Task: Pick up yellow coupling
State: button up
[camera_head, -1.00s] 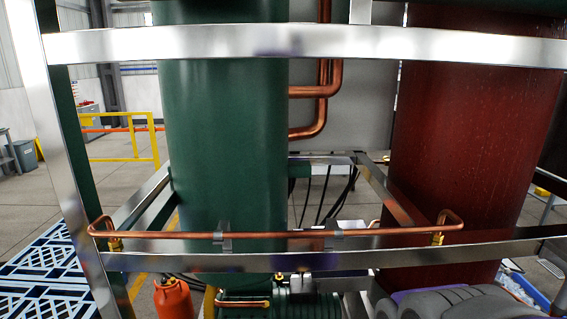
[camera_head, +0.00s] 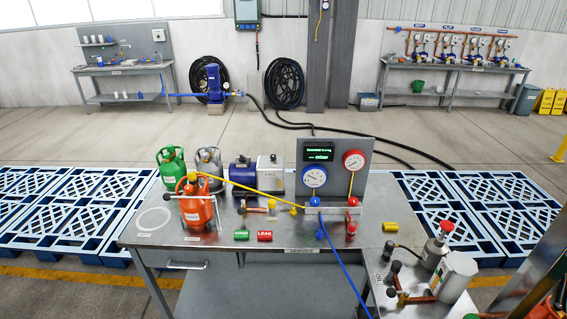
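A short yellow cylinder (camera_head: 390,227), which looks like the yellow coupling, lies on the right part of the steel service table (camera_head: 215,258). A second, smaller yellow piece (camera_head: 294,210) stands near the middle of the table, in front of the gauge panel. I cannot tell for certain which of the two is the coupling. Nothing touches the yellow cylinder, and bare table surrounds it. My gripper is not in view.
An orange cylinder (camera_head: 195,208) and a white ring (camera_head: 153,220) are at the table's left. Green (camera_head: 241,235) and red (camera_head: 265,236) pieces lie near the front edge. A gauge panel (camera_head: 335,165) stands behind. A blue hose (camera_head: 343,262) hangs over the front. Blue pallets (camera_head: 70,205) flank the table.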

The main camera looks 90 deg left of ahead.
aim_at(193, 179)
jog(key=u, duration=3.65)
